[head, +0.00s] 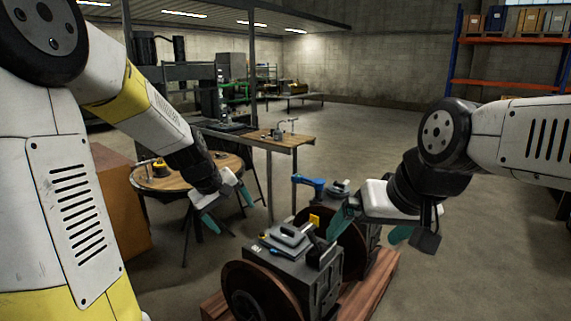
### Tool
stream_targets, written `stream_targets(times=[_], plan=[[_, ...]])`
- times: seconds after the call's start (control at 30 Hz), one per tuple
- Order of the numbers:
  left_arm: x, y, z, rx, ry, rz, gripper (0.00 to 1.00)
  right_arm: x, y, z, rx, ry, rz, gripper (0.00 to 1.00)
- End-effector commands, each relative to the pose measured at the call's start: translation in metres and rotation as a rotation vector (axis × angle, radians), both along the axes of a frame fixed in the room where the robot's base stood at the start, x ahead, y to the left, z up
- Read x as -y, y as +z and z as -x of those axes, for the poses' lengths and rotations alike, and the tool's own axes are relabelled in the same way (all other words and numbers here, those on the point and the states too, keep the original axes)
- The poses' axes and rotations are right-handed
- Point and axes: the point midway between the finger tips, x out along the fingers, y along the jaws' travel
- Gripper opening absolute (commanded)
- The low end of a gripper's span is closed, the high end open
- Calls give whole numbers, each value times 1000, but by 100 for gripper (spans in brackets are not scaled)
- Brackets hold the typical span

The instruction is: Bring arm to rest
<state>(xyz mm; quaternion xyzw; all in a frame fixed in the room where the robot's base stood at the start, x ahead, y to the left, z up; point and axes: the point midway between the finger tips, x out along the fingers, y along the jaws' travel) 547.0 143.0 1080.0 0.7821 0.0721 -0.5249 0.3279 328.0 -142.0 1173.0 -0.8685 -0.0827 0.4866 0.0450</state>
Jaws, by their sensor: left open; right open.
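My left gripper (227,207) is at the end of the arm from the left. Its teal fingers are spread and empty, in front of the round table and left of the dark machine block. My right gripper (371,230) is at the end of the arm from the right. Its teal fingers are apart with nothing seen between them. One finger shows just above and right of the machine block (303,272); I cannot tell whether it touches anything there. Both arms are raised and bent.
The machine block has brown round discs and sits on a reddish wooden pallet (384,283). A blue-handled tool (308,182) stands behind it. A round wooden table (172,181) is at left, a workbench (268,140) behind. Blue-orange shelving (508,84) is far right. Concrete floor (476,262) at right is clear.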

Motion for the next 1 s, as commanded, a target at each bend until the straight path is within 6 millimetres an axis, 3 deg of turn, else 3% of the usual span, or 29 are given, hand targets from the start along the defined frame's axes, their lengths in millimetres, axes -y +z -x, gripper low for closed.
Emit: stream_targets(times=[0.03, 0.2, 0.4, 0.5, 0.7, 1.0], plan=[[3, 21, 20, 31, -55, -37, 90, 0, 0, 0, 0, 0, 0, 100], [8, 65, 88, 98, -234, -154, 90, 0, 0, 0, 0, 0, 0, 100], [6, 90, 166, 169, -413, -271, 90, 0, 0, 0, 0, 0, 0, 100], [4, 94, 192, 195, -476, -311, 90, 0, 0, 0, 0, 0, 0, 100], [1, 93, 218, 214, -535, -348, 90, 0, 0, 0, 0, 0, 0, 100], [0, 93, 219, 215, -539, -350, 90, 0, 0, 0, 0, 0, 0, 100]])
